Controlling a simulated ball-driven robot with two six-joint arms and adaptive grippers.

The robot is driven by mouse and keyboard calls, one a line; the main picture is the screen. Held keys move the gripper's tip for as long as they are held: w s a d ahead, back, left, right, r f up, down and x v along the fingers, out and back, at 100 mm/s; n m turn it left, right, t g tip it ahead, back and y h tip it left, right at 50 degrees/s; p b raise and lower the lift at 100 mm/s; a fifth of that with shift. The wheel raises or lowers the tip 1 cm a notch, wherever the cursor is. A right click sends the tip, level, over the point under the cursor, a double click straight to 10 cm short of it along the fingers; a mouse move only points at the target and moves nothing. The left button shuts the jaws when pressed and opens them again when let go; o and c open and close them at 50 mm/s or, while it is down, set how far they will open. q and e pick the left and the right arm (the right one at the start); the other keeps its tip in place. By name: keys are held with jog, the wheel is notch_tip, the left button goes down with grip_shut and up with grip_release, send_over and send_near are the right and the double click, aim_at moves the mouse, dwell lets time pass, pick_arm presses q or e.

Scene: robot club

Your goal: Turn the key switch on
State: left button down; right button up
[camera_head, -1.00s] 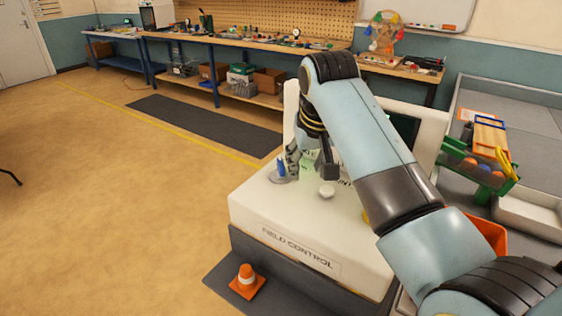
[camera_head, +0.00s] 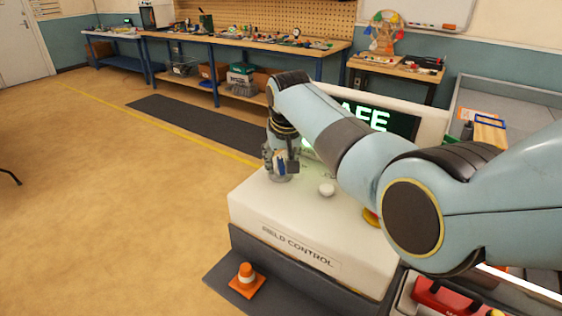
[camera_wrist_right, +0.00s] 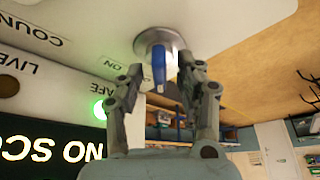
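The key switch has a blue key (camera_wrist_right: 158,65) in a round metal base (camera_wrist_right: 150,38) on the white console top. The letters "ON" are printed beside it in the right wrist view. My right gripper (camera_head: 281,163) is at the key, on the console's left part. In the right wrist view its fingers (camera_wrist_right: 160,72) are open, one on each side of the key, with small gaps visible. In the head view the key (camera_head: 280,161) is partly hidden by the gripper. My left gripper is not in view.
A green light (camera_wrist_right: 100,109) glows. An orange cone (camera_head: 247,280) stands in front.

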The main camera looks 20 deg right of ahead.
jog(key=shift+f, duration=0.1)
grip_shut()
